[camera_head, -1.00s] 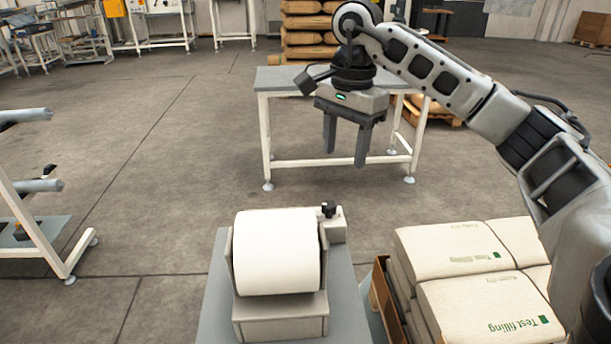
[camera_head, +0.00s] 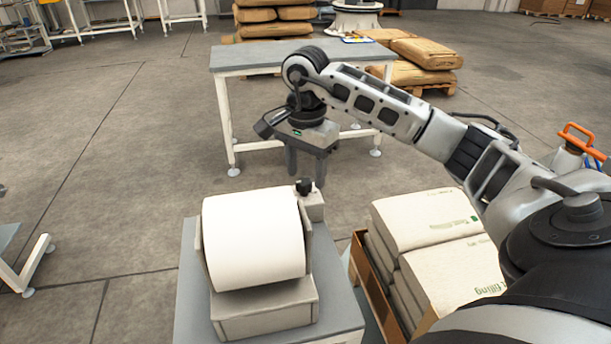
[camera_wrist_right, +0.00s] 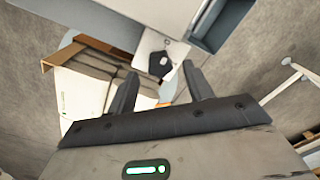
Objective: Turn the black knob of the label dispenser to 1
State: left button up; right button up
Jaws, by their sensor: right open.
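The label dispenser (camera_head: 264,310) stands on a grey stand with a large white label roll (camera_head: 253,240) in it. Its small black knob (camera_head: 304,186) sits on a light block at the dispenser's right side. In the right wrist view the dark knob (camera_wrist_right: 158,64) shows just beyond and between the fingertips, with small marks on the pale plate around it. My right gripper (camera_head: 306,182) is open and points down just behind and above the knob, apparently not touching it. It also shows in the right wrist view (camera_wrist_right: 160,82), with nothing between its fingers. My left gripper is out of view.
A crate (camera_head: 358,262) of filled white sacks (camera_head: 425,222) stands right of the dispenser. A grey-topped table (camera_head: 250,55) stands behind the arm, with stacked sacks (camera_head: 425,52) behind it. The floor to the left is mostly clear.

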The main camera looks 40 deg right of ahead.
jog(key=shift+f, duration=0.85)
jog(key=c, duration=1)
jog(key=shift+o, duration=0.2)
